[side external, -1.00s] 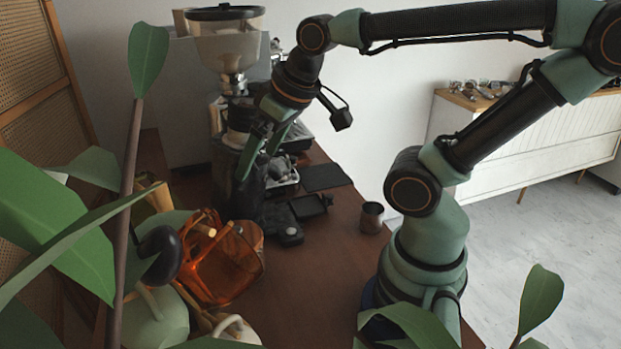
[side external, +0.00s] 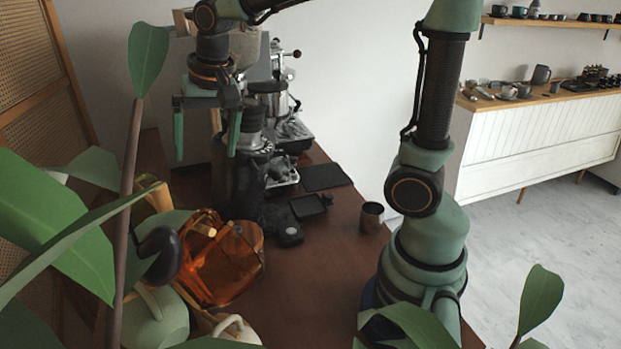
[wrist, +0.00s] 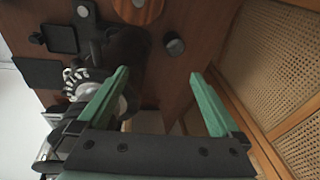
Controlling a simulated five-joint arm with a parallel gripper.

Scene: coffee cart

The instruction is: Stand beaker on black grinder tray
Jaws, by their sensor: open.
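A small metal beaker-like cup (side external: 372,217) stands upright on the right of the wooden counter in the side view. In the wrist view a dark grey cup (wrist: 174,44) stands on brown wood; I cannot tell which is the task's beaker. The grinder (side external: 250,130) is partly behind my gripper. A flat black square tray (side external: 308,206) lies in front of it and also shows in the wrist view (wrist: 60,38); I cannot tell whether it is the grinder tray. My gripper (side external: 207,145) is open and empty, raised at the grinder's left, its fingers also in the wrist view (wrist: 160,85).
An amber glass jug (side external: 222,262) and pale pots stand at the front left behind plant leaves. A black mat (side external: 325,177) lies beyond the tray. A rattan screen (wrist: 280,60) borders the right in the wrist view. The counter's front middle is clear.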

